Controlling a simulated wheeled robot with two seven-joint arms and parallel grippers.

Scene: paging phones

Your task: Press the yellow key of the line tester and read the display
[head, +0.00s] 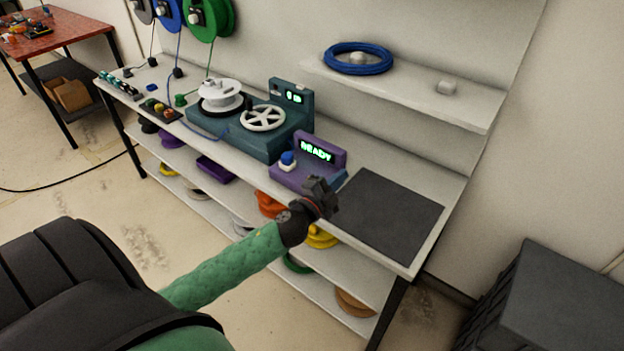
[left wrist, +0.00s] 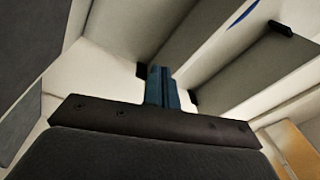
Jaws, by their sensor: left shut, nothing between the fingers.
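A purple device (head: 285,178), which looks like the line tester, stands near the front edge of the workbench. Its raised display (head: 318,151) is lit and reads "READY" in green letters. A blue-topped part with a white base (head: 288,160) sits on its left side. I see no yellow key on it; part of its front is hidden behind my gripper. My left gripper (head: 325,192) is in front of the device's right part, shut and empty; whether it touches the device I cannot tell. Its closed fingers (left wrist: 161,88) show in the left wrist view. My right gripper is out of view.
A teal winding machine (head: 262,140) with a white handwheel stands left of the device. A dark flat mat (head: 390,213) lies to its right, bare. A shelf (head: 420,92) above holds a blue cable coil (head: 358,58). A dark crate (head: 560,300) stands at lower right.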

